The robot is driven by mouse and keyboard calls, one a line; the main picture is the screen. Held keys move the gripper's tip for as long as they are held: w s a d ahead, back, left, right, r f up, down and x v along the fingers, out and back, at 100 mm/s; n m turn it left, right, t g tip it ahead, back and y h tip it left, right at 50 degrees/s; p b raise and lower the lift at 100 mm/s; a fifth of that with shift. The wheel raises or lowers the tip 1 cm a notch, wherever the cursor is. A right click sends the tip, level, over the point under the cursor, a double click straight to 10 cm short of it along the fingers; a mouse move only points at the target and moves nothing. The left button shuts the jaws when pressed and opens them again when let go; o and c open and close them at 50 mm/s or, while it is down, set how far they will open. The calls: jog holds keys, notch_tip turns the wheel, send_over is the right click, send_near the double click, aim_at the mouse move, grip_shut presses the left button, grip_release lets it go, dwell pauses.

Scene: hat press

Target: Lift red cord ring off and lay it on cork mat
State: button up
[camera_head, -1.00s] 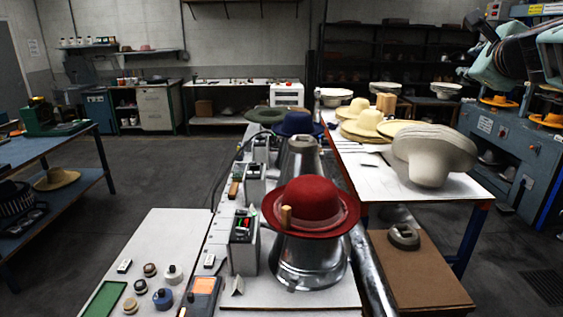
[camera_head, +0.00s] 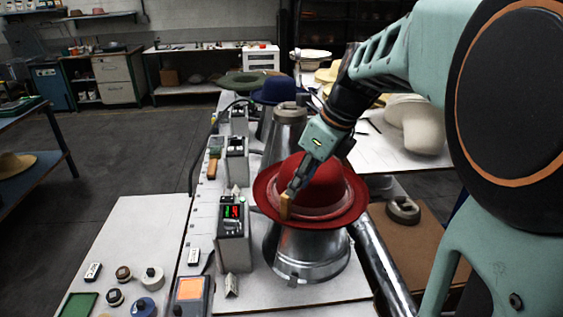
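A red felt hat (camera_head: 325,181) sits brim-down on a metal cone-shaped form (camera_head: 307,256). A lighter red band, which looks like the cord ring (camera_head: 335,210), lies around the base of its crown. A small wooden tab (camera_head: 284,207) stands at the band's front left. My gripper (camera_head: 288,193) reaches down from the upper right, its fingertips at the top of the tab. I cannot tell whether they are closed on it. A brown surface (camera_head: 428,232) to the right may be the cork mat; my arm hides part of it.
A grey ring-shaped block (camera_head: 403,209) sits on the brown surface. A grey control box (camera_head: 233,235) with lit digits stands close left of the hat. A blue hat (camera_head: 277,90) is behind. A metal pipe (camera_head: 380,262) runs along the right of the bench.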

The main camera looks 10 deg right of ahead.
aim_at(287, 199)
jog(key=x, duration=0.7)
jog(key=shift+w+a+r, duration=0.15)
jog(key=shift+a, duration=0.15)
grip_shut()
